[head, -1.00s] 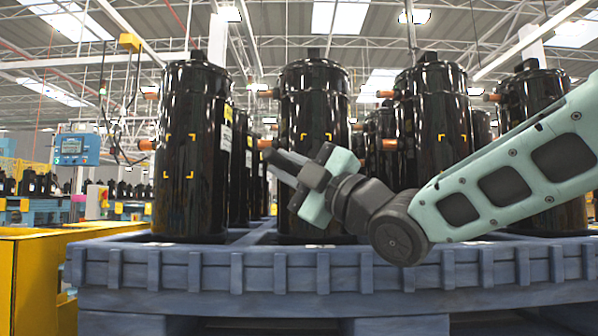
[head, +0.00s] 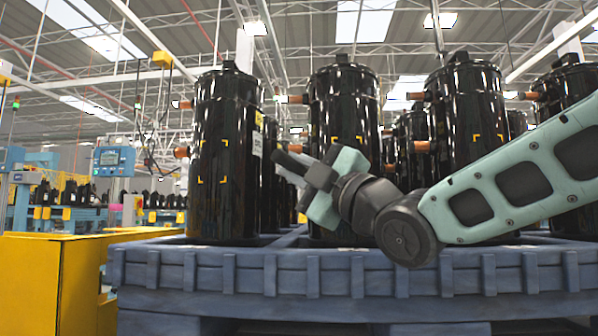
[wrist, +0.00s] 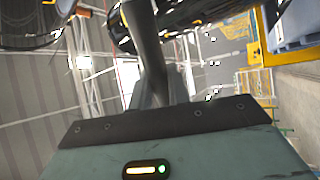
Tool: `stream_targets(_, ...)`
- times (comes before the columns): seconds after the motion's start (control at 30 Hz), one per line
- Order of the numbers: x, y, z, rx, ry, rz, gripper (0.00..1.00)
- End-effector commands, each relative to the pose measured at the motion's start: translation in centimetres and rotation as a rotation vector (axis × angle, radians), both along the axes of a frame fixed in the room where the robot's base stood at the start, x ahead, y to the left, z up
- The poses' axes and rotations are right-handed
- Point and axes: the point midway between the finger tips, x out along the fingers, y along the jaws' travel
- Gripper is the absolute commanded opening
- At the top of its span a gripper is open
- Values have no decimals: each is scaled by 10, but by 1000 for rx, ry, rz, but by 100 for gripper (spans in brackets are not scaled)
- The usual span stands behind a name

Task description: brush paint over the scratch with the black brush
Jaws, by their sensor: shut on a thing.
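My gripper (head: 300,170) is shut on a dark, slim tool, the black brush (head: 290,161), which points left and slightly up in the head view. In the wrist view the brush (wrist: 148,50) runs up from the jaws; its bristles cannot be made out. Glossy black compressors stand upright on the pallet. The left front compressor (head: 222,130) has yellow corner marks framing a patch of its side. The second compressor (head: 342,105) and third compressor (head: 466,120) carry similar marks. I cannot make out a scratch. The gripper is in front of the second compressor, its brush tip right of the left one.
The blue pallet (head: 340,278) spans the front under the compressors. Copper stubs (head: 183,152) stick out from their sides. A yellow bin (head: 50,270) stands at the lower left. A blue control panel (head: 114,160) is behind. Air left of the left compressor is open.

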Motion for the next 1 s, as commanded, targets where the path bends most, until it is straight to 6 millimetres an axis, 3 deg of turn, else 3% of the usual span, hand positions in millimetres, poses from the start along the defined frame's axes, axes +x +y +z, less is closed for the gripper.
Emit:
stream_targets(0.5, -50, 2, -2, 2, -3, 2, 0)
stream_targets(1.0, -58, 2, 0, -1, -2, 1, 0)
